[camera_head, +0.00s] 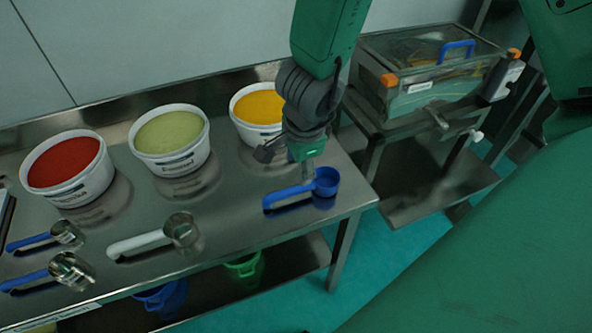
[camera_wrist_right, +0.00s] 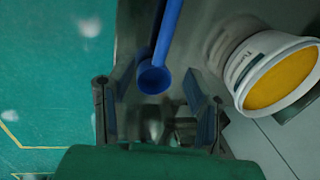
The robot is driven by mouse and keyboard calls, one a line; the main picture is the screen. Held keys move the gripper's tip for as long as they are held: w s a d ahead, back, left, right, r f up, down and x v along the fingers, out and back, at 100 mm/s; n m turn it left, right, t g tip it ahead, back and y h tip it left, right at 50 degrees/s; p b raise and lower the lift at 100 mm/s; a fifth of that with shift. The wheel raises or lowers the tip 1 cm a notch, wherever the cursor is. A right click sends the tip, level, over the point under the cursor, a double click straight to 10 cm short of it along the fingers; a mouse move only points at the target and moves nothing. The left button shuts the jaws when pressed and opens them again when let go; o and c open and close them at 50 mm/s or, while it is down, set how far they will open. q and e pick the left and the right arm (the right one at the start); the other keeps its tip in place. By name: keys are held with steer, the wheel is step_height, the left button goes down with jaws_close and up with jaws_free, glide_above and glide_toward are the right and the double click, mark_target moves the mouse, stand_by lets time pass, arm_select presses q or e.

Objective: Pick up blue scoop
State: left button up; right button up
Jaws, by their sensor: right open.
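The blue scoop (camera_head: 289,194) lies on the steel table near its right front corner, its round cup to the right and its handle pointing left. My right gripper (camera_head: 289,165) is just above and behind it, pointing down, open and empty. In the right wrist view the open fingers (camera_wrist_right: 150,88) stand either side of the scoop's cup (camera_wrist_right: 153,79), and the handle runs up and away from it. Whether the fingers touch the scoop cannot be told. My left gripper is not in view.
Tubs of red (camera_head: 67,170), green (camera_head: 170,140) and yellow (camera_head: 258,112) powder stand along the back. A white-handled scoop (camera_head: 140,244) and two blue-handled metal scoops (camera_head: 50,272) lie to the left. The sieve machine (camera_head: 425,75) stands at right, beyond the table edge.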

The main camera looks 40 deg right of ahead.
mark_target(291, 189)
steer(key=f+b, duration=0.2)
steer(key=w+f+b, duration=0.1)
steer(key=f+b, duration=0.1)
steer(key=f, duration=0.1)
steer(key=w+f+b, duration=0.1)
steer(key=f+b, duration=0.1)
steer(key=shift+a+f, duration=0.15)
steer(key=shift+f, duration=0.25)
steer(key=shift+w+d+f+b, duration=0.1)
steer(key=shift+w+f+b, duration=0.1)
steer(key=shift+f, duration=0.15)
steer(key=shift+w+d+f+b, duration=0.1)
steer(key=shift+f+b, duration=0.05)
steer(key=shift+f, duration=0.2)
steer(key=f+b, duration=0.1)
steer(key=f, duration=0.1)
steer(key=w+f+b, duration=0.1)
steer(key=f, duration=0.1)
steer(key=shift+r, duration=0.1)
jaws_close()
